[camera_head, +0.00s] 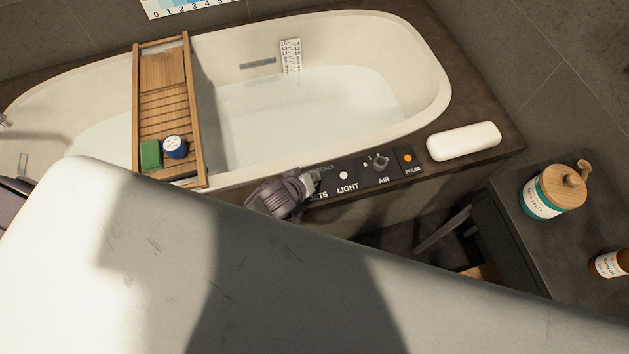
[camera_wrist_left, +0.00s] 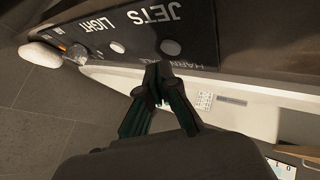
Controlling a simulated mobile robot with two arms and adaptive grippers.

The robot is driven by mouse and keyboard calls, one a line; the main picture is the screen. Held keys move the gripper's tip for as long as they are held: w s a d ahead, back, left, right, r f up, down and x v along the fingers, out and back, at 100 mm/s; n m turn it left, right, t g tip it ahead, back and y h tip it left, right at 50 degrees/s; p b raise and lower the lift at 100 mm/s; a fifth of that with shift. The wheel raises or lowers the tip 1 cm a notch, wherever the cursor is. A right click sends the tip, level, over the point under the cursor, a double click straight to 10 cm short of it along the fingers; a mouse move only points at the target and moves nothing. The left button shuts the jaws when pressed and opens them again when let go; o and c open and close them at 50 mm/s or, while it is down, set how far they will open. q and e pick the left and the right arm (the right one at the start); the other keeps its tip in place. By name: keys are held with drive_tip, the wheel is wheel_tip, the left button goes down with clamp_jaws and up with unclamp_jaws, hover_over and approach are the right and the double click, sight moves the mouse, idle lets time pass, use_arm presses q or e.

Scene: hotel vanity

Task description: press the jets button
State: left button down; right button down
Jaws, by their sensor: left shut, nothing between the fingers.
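The dark control panel (camera_head: 362,180) lies along the tub's near rim, with the labels LIGHT, AIR and PULSE in view. In the left wrist view the pale round jets button (camera_wrist_left: 171,47) shows beside the JETS label. My left gripper's fingertips (camera_wrist_left: 157,73) are shut and empty, just below this button in that picture. I cannot tell whether they touch the panel. My right gripper is not in view.
The light button (camera_head: 343,175), air knob (camera_head: 380,162) and orange pulse button (camera_head: 407,158) sit right of the gripper. A wooden tray (camera_head: 165,75) spans the filled bathtub (camera_head: 425,60). A white rounded block (camera_head: 463,141) lies on the surround. A jar (camera_head: 545,195) stands at right.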

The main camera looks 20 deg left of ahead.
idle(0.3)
use_arm(q)
drive_tip(key=shift+f, duration=0.4)
drive_tip(key=shift+f+b, duration=0.4)
idle(0.5)
idle(0.3)
drive_tip(key=shift+r+p, duration=0.8)
drive_tip(key=shift+p, duration=0.15)
drive_tip(key=shift+r, duration=0.1)
wheel_tip(320, 180, up, 5)
drive_tip(key=p, duration=0.5)
